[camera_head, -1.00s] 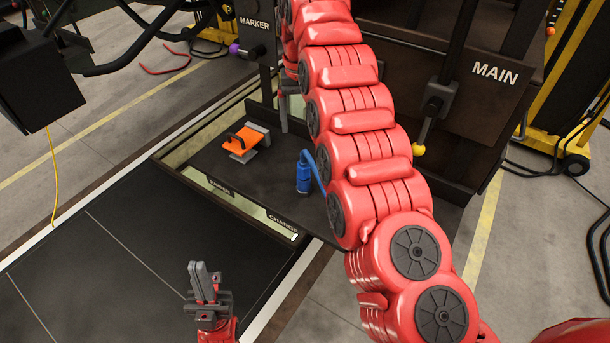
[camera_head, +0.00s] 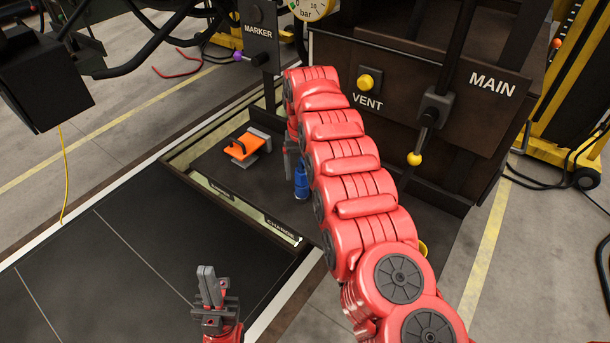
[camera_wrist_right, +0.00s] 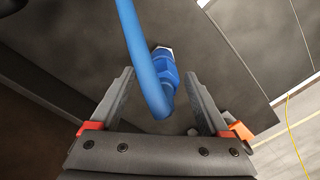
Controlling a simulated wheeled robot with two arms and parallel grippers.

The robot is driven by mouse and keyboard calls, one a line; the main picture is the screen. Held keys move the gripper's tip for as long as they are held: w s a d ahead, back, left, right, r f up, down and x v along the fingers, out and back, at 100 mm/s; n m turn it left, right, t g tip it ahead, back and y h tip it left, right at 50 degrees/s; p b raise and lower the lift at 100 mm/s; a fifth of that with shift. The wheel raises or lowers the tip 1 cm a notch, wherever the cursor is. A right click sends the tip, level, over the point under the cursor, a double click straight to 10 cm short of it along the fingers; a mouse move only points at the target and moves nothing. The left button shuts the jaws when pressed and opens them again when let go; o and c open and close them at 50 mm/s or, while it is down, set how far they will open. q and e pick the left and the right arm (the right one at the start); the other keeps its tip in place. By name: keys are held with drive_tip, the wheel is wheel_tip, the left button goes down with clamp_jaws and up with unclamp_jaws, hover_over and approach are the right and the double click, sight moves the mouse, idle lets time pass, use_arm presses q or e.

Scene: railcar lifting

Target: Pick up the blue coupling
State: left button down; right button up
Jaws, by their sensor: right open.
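The blue coupling (camera_head: 301,180) stands on the dark shelf (camera_head: 235,192), partly covered by my right arm. In the right wrist view the coupling (camera_wrist_right: 166,78) with its blue hose (camera_wrist_right: 138,45) lies between the open fingers of my right gripper (camera_wrist_right: 160,74). Gaps show on both sides of it, so the fingers do not appear to grip it. In the head view my right gripper (camera_head: 290,160) is just above and beside the coupling, mostly hidden by the arm. My left gripper (camera_head: 208,283) is low in the picture, its fingers together and empty, away from the coupling.
An orange object with a grey block (camera_head: 247,147) sits on the shelf left of the coupling. Behind stands a dark panel with a yellow VENT knob (camera_head: 366,82) and a MAIN lever with a yellow tip (camera_head: 414,158). A MARKER post (camera_head: 262,40) rises behind the shelf.

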drive_tip(key=shift+w+a, duration=0.1)
drive_tip(key=shift+a, duration=0.15)
drive_tip(key=shift+c, duration=2.7)
clamp_jaws()
drive_tip(key=shift+d+r, duration=0.1)
drive_tip(key=shift+r, duration=0.05)
